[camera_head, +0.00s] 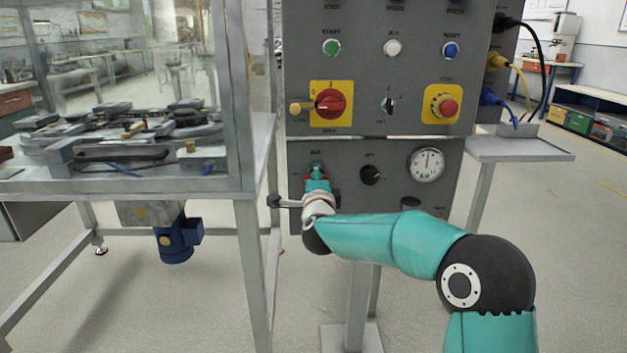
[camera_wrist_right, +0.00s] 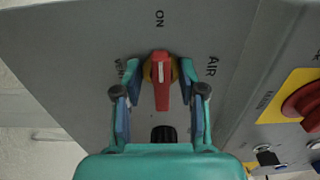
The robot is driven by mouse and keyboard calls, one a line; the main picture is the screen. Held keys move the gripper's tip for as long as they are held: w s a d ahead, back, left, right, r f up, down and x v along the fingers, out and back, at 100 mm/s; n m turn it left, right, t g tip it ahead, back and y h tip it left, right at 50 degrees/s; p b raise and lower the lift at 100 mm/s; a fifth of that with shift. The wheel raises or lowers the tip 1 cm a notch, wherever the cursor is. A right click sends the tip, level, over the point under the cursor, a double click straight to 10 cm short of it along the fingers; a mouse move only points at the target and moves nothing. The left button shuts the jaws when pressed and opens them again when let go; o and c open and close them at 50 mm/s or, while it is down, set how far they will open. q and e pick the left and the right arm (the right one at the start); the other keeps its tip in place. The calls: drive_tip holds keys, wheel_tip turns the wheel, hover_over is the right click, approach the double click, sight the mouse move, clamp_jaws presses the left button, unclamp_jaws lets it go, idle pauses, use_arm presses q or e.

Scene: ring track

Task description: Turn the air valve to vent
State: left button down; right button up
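The air valve's red lever (camera_wrist_right: 161,92) sits on a yellow base on the grey panel in the right wrist view. Its long end points down in that picture, away from the ON mark (camera_wrist_right: 159,18). VENT (camera_wrist_right: 121,71) is printed to its left and AIR (camera_wrist_right: 211,66) to its right. My right gripper (camera_wrist_right: 162,92) is open, with one finger on each side of the lever and a gap to it on both sides. In the head view my right gripper (camera_head: 317,180) is at the lower panel and mostly hides the valve. My left gripper is not in view.
A black knob (camera_head: 370,174) and a round gauge (camera_head: 427,164) are right of the valve. A red rotary switch (camera_head: 331,104) and a red stop button (camera_head: 442,105) are above. A glass-walled bench (camera_head: 150,188) stands close on the left.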

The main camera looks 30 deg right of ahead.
clamp_jaws()
drive_tip(key=shift+a+f, duration=0.1)
drive_tip(key=shift+a, duration=0.1)
drive_tip(key=shift+d, duration=0.15)
